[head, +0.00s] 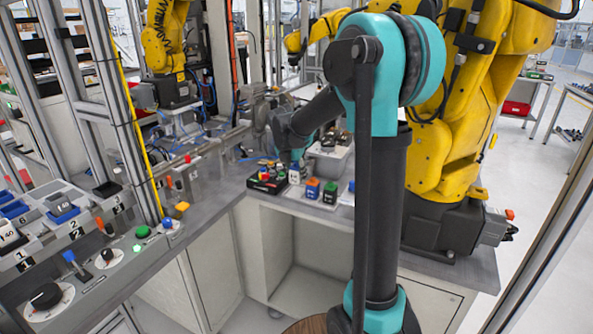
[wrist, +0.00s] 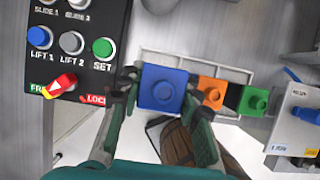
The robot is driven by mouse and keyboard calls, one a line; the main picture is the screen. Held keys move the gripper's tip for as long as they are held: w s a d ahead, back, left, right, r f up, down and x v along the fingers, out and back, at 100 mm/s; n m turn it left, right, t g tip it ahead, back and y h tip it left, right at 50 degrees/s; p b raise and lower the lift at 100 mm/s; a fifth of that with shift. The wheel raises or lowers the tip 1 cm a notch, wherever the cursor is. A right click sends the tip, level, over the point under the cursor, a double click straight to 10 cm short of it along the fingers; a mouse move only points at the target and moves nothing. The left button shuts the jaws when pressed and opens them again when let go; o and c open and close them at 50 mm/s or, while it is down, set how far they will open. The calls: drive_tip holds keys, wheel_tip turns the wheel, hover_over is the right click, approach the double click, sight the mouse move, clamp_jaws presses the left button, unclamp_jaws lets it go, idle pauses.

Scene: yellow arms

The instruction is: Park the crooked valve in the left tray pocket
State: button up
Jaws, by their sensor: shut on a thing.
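My gripper (wrist: 163,92) is shut on a blue-topped valve (wrist: 162,87), with one finger on each side. In the head view this valve (head: 294,175) shows a pale body below my gripper (head: 296,163). In the wrist view the orange valve (wrist: 211,93) and green valve (wrist: 252,101) follow in a row. The pale tray (wrist: 185,61) lies beneath. I cannot tell whether the held valve touches the tray; its underside is hidden.
A black button box (wrist: 75,45) with a red-and-yellow switch (wrist: 60,86) stands close left of my gripper. A pale box with a blue knob (wrist: 300,112) is at the right. A yellow robot arm (head: 462,110) stands behind my arm.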

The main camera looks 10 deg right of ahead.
sight(296, 181)
drive_tip(key=shift+f, duration=1.65)
drive_tip(key=shift+s+f, duration=0.1)
drive_tip(key=shift+f, duration=0.5)
drive_tip(key=o, duration=1.3)
drive_tip(key=shift+f, duration=0.15)
drive_tip(key=shift+c, duration=0.2)
